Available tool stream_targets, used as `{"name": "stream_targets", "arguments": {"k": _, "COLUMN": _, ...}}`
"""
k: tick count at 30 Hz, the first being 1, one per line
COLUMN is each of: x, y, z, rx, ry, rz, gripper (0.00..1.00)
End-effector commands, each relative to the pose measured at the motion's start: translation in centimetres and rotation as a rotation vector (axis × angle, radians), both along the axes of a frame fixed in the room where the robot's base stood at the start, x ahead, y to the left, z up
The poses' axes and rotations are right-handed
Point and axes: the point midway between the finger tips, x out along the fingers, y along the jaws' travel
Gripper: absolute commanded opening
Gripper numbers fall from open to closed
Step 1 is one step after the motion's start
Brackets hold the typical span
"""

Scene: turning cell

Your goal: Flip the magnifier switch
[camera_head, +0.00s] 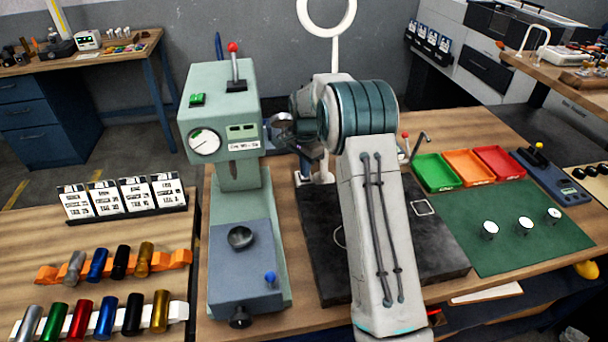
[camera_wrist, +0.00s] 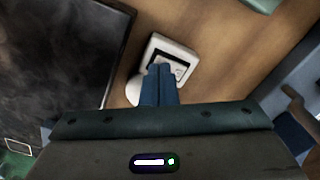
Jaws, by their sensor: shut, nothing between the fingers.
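The magnifier shows in the head view as a white ring (camera_head: 352,14) on a thin white post, partly cut off by the top edge. Its white base (camera_head: 325,177) shows in part beside my arm. In the wrist view the white base (camera_wrist: 185,50) lies on the wood, with a pale grey switch panel (camera_wrist: 180,70) on its face. My gripper (camera_wrist: 160,68) is shut and empty, with its blue fingertips over the left part of that panel and hiding some of it. I cannot tell whether they touch the switch, or its position. In the head view my dark gripper (camera_head: 313,150) points down near the base.
A green press-like machine (camera_head: 220,115) stands close on the left. A black slab (camera_head: 440,262) lies under my arm. Green, orange and red trays (camera_head: 433,173) and a green mat (camera_head: 525,255) lie to the right. Bare wood shows around the base.

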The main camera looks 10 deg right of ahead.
Motion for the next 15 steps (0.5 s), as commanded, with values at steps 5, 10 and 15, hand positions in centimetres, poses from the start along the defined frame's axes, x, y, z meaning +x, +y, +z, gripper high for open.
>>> {"name": "stream_targets", "arguments": {"k": 5, "x": 0.00, "y": 0.01, "z": -0.35, "rx": 0.000, "ry": 0.000, "rz": 0.000, "gripper": 0.00}}
{"name": "stream_targets", "arguments": {"k": 10, "x": 0.00, "y": 0.01, "z": -0.61, "rx": 0.000, "ry": 0.000, "rz": 0.000, "gripper": 0.00}}
{"name": "stream_targets", "arguments": {"k": 15, "x": -0.01, "y": 0.00, "z": -0.87, "rx": 0.000, "ry": 0.000, "rz": 0.000, "gripper": 0.00}}
